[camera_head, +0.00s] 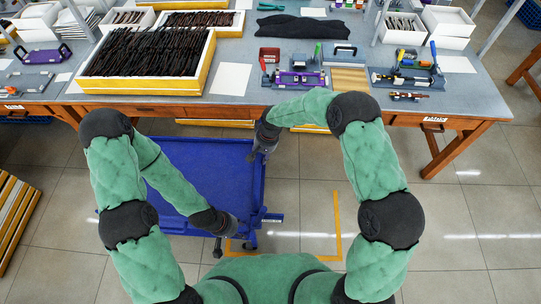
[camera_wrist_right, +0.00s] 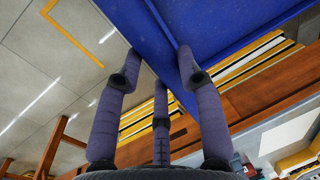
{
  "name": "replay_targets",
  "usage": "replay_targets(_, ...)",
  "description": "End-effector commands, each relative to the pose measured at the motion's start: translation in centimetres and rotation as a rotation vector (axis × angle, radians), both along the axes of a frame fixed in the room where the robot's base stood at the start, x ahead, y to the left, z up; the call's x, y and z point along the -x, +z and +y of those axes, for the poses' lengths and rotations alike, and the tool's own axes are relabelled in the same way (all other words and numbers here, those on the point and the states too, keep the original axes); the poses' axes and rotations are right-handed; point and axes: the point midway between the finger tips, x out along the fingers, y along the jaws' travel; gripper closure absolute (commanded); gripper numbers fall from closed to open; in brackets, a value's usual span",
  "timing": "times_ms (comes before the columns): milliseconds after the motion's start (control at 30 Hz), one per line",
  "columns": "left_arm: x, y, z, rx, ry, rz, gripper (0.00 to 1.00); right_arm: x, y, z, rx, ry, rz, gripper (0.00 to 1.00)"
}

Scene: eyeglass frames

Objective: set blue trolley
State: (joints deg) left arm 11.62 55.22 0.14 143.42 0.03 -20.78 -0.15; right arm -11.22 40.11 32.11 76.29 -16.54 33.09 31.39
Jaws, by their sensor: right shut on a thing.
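The blue trolley (camera_head: 205,155) stands on the floor in front of the table, and it fills the top of the right wrist view (camera_wrist_right: 225,30). My right gripper (camera_head: 258,152) is at the trolley's far right corner. In the right wrist view its fingers (camera_wrist_right: 160,68) are shut on the blue rim, which runs between them. My left gripper (camera_head: 228,228) is at the near right part of the trolley. Its fingers are too small and dark to tell open from shut, or whether they touch the trolley. A wheel shows below the near right corner.
A yellow floor marking (camera_head: 338,225) bounds a bare tile area right of the trolley. The long table (camera_head: 232,80), holding a tray of eyeglass frames (camera_head: 150,55) and tools, stands behind the trolley. A stack of yellow-edged panels (camera_head: 15,215) is at the far left.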

Motion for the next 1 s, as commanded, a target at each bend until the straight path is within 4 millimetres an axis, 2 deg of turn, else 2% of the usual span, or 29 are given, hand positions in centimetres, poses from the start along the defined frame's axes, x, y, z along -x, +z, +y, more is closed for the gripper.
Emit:
replay_targets(433,0.0,-0.1,0.0,0.000,0.000,0.000,0.60,0.2,-0.2,0.4,0.001,0.002,0.006,1.00)
replay_targets(467,0.0,-0.1,0.0,0.000,0.000,0.000,0.60,0.2,-0.2,0.4,0.001,0.002,0.006,0.60)
replay_targets(533,0.0,-0.1,0.0,0.000,0.000,0.000,0.60,0.2,-0.2,0.4,0.001,0.002,0.005,0.40)
replay_targets(867,0.0,-0.1,0.0,0.000,0.000,0.000,0.60,0.0,0.0,0.4,0.000,0.001,0.001,0.40)
replay_targets(1000,0.0,-0.1,0.0,0.000,0.000,0.000,0.60,-0.1,0.8,0.2,0.000,0.001,-0.001,0.40)
